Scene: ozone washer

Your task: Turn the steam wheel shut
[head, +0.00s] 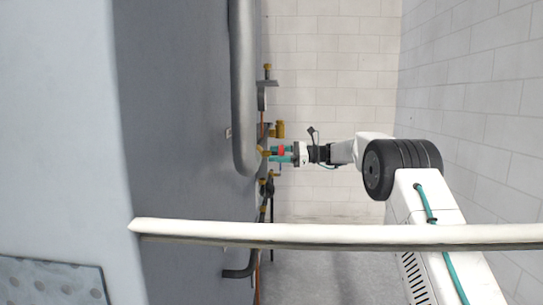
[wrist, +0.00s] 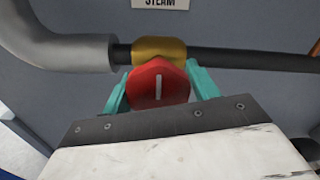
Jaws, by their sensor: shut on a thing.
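The steam wheel (wrist: 158,82) is a red, many-sided knob with a pale line on its face, which stands upright in the wrist view. It sits on a brass valve body (wrist: 160,49) on a dark pipe, below a "STEAM" label (wrist: 160,3). My gripper (wrist: 160,88) has one teal finger on each side of the wheel and is shut on it. In the head view my gripper (head: 282,153) reaches left to the machine's side, and a small red part of the wheel (head: 281,150) shows by the fingers.
A thick grey pipe (head: 243,90) runs down the machine's side (head: 190,130) just left of my gripper. Other brass fittings (head: 279,129) and pipes sit close above and below. A pale bar (head: 330,235) crosses the foreground. A brick wall (head: 470,95) stands at right.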

